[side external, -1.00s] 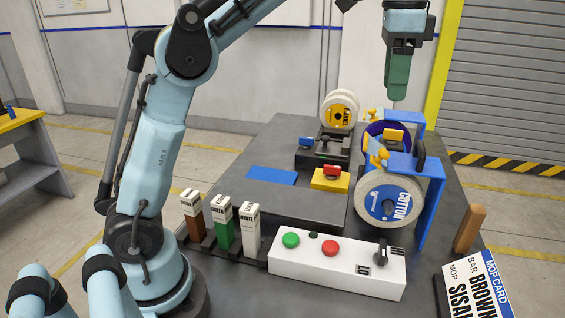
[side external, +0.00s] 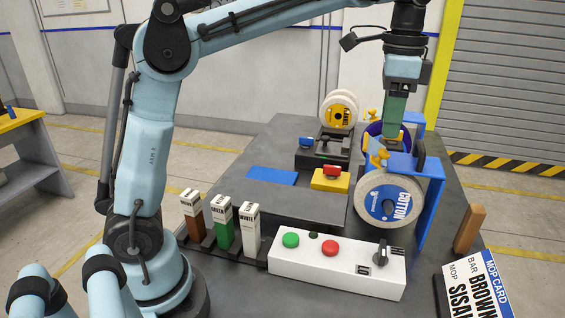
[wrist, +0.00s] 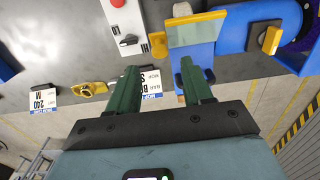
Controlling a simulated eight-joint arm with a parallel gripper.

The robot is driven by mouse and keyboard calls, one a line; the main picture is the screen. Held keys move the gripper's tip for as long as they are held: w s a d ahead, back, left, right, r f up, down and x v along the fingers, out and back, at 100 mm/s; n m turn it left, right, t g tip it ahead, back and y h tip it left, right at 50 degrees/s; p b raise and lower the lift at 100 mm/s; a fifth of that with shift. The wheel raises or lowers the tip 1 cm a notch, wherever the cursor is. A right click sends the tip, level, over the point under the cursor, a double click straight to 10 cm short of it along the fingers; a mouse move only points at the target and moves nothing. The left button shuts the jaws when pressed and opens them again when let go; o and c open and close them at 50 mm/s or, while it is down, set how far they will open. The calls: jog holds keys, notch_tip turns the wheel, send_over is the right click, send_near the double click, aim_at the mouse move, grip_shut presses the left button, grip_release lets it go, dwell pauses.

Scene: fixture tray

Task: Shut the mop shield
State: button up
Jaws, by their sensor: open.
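My gripper (side external: 390,138) is open and points down over the wheel stand, with green fingers and nothing between them. A blue guard (side external: 432,195) stands over the white wheel marked COTTON (side external: 390,203). A flat panel with a yellow edge and pale see-through window, which looks like the mop shield (wrist: 191,33), shows in the wrist view just beyond the fingertips (wrist: 158,75), apart from them in the picture. In the side view my fingers hide part of this area. A second blue guard (side external: 418,120) stands behind by a purple wheel (side external: 373,132).
A white control box (side external: 335,265) with green and red buttons and a black knob is in front. Brown, green and white bars (side external: 222,222) stand in a rack at left. A card reading BAR BROWN, MOP SISAL (side external: 475,290) leans at right. A yellow block (side external: 330,182) lies left of the wheels.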

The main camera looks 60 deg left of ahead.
aim_at(385, 150)
jog(key=shift+f, duration=2.65)
jog(key=shift+c, duration=0.3)
grip_shut()
